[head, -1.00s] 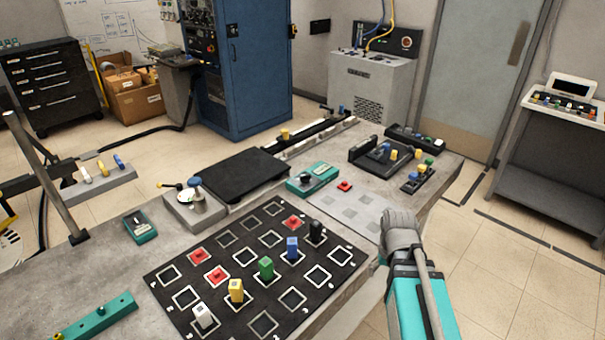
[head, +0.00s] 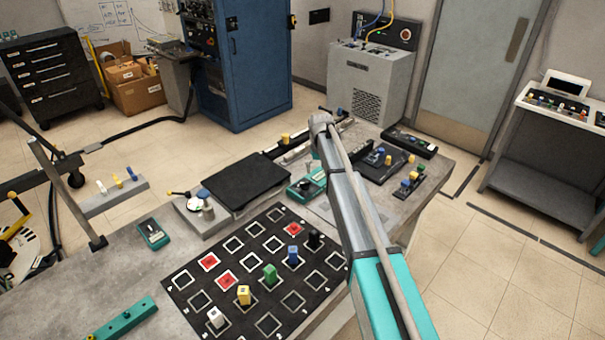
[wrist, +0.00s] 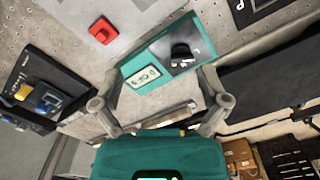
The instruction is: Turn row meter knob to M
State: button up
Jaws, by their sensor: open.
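A teal meter (head: 301,190) sits on the bench behind the dark mat, partly hidden by my arm in the head view. In the wrist view the same meter (wrist: 160,56) shows a black knob (wrist: 181,54) on a dark dial plate and a pale label (wrist: 143,77) whose text I cannot read surely. The knob's exact setting and the dial letters are too small to tell. My gripper (wrist: 161,103) is open and empty, its two fingers spread in front of the meter's near side, apart from the knob. The gripper is not clearly visible in the head view.
A red block (wrist: 103,31) lies beside the meter. A black tray with blue and yellow pieces (wrist: 40,95) stands nearby. The mat (head: 237,313) holds several coloured blocks. A second teal meter (head: 153,233) and a black plate (head: 246,180) stand left of my arm.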

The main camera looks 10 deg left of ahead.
notch_tip(320, 180, up, 3)
jog(key=p, duration=0.2)
send_over(305, 185)
jog(key=w, duration=0.1)
jog(key=shift+f+n, duration=0.2)
jog(key=shift+n, duration=0.1)
jog(key=shift+f+b, duration=0.2)
jog(key=shift+b, duration=0.15)
notch_tip(305, 185, down, 13)
jog(key=b, duration=1.3)
jog(key=shift+f, duration=0.2)
